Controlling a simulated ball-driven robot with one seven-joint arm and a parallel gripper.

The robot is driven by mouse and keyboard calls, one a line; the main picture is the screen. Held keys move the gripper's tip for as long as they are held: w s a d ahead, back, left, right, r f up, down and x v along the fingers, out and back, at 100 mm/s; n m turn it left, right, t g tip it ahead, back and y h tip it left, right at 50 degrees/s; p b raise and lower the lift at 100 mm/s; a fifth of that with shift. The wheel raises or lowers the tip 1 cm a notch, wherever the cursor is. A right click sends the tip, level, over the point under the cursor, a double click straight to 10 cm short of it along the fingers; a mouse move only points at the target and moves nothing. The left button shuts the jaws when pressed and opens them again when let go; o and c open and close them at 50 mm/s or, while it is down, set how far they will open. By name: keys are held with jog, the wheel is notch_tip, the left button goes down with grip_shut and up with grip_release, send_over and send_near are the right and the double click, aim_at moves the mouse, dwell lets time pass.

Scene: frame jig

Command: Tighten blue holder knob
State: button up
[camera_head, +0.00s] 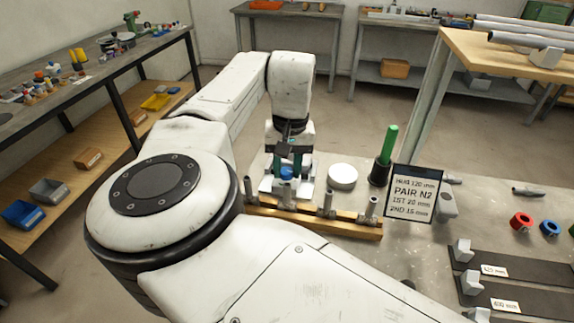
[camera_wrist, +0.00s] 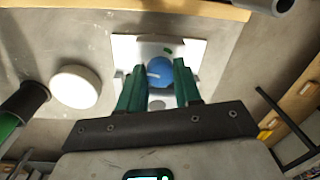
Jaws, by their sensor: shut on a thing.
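The blue holder knob (camera_wrist: 160,82) is a round blue knob with a white mark, seen from above in the wrist view. It sits on a white holder plate (camera_wrist: 193,47). My gripper (camera_wrist: 159,84) has green fingers on either side of the knob and is shut on it. In the head view the blue knob (camera_head: 287,172) shows low between the fingers of my gripper (camera_head: 288,167), at the near end of the work table. My fingers and wrist hide parts of the holder.
A wooden rail (camera_head: 330,223) with several metal posts lies just in front of the holder. A white disc (camera_head: 342,177), a green-handled tool in a black cup (camera_head: 383,160) and a sign (camera_head: 412,193) stand to the right. Red (camera_head: 521,221) and blue rings (camera_head: 550,228) lie further right.

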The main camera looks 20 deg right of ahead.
jog(key=shift+r+p, duration=0.1)
jog(key=shift+p, duration=0.2)
jog(key=m+p, duration=0.3)
jog(key=shift+r+m+p, duration=0.1)
jog(key=shift+m+p, duration=0.2)
jog(key=m+p, duration=0.3)
jog(key=m, duration=0.2)
jog(key=m+p, duration=0.1)
jog(key=m, duration=0.5)
jog(key=shift+h, duration=0.3)
jog(key=m, duration=0.5)
jog(key=shift+a, duration=0.1)
jog(key=o, duration=1)
jog(key=shift+o, duration=0.2)
jog(key=shift+f, duration=0.2)
